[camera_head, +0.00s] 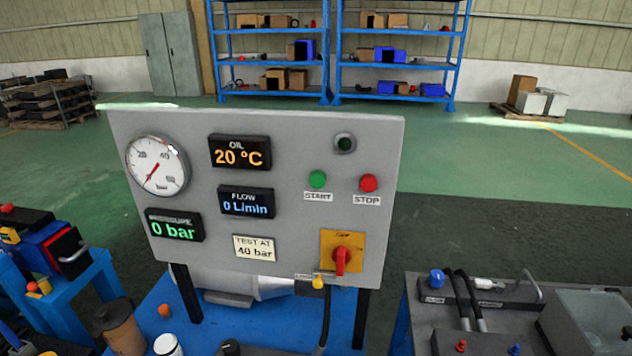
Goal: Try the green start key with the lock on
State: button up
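A grey control panel (290,130) stands upright in front of me. The green START key (317,179) is on its right half, left of the red STOP key (368,183). A dark round lamp or socket (345,143) sits above them and looks unlit. Below is a red rotary switch (341,261) on a yellow plate, its handle upright. A small yellow lock-like piece (318,282) hangs at the panel's lower edge, beside a small label; I cannot tell whether it is fastened to anything. My gripper is not in view.
Displays read oil 20 °C (240,152), flow 0 L/min (246,202) and pressure 0 bar (174,226); a label says test at 40 bar (255,248). A blue bench (270,335) is below. A side bench with hoses (480,300) stands right. Blue shelves are behind.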

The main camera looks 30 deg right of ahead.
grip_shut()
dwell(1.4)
